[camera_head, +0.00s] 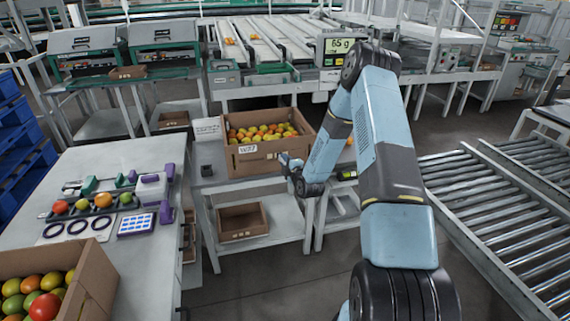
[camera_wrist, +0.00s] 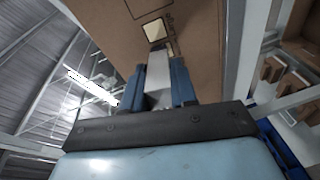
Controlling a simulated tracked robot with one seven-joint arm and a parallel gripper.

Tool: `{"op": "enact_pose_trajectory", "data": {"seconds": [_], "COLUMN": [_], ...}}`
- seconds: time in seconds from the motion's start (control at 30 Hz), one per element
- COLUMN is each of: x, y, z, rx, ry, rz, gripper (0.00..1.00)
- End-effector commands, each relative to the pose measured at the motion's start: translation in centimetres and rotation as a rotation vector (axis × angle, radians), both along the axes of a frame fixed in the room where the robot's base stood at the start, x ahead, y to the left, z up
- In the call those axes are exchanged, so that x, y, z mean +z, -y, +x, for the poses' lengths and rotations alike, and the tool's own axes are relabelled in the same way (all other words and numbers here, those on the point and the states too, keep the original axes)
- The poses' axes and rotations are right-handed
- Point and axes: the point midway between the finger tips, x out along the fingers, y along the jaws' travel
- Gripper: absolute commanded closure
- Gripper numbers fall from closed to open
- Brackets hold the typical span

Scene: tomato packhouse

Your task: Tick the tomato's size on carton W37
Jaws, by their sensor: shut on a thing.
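Carton W37 (camera_head: 262,166), brown cardboard full of red, orange and green tomatoes, stands on the grey bench in the middle, with a white W37 label on its front wall. My gripper (camera_head: 288,161) is at the right part of that front wall. In the wrist view my gripper (camera_wrist: 158,82) is shut on a pale grey, pen-like marker (camera_wrist: 158,70). Its far end is close to the carton wall (camera_wrist: 205,45), by a small cream square and faint print; I cannot tell whether it touches. Any tick is too small to see.
A display (camera_head: 339,46) reads 65 g behind the carton. An orange tomato (camera_head: 349,141) is partly hidden by my arm. The left table (camera_head: 140,250) bears tomatoes on a rack, sizing rings, a blue-white pad and another tomato carton (camera_head: 95,285). A roller conveyor (camera_head: 500,220) lies right.

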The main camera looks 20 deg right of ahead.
Motion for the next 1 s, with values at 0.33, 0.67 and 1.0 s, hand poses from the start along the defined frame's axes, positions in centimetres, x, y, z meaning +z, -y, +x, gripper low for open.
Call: {"op": "enact_pose_trajectory", "data": {"seconds": [0.33, 0.67, 1.0], "x": [-0.2, -0.4, -0.4], "y": [-0.2, -0.3, -0.4], "z": [0.0, -0.4, -2.5], "rx": [0.0, 0.0, 0.001], "ry": [0.0, -0.001, 0.0], "rz": [0.0, 0.0, 0.001], "gripper": [1.0, 1.0, 1.0]}}
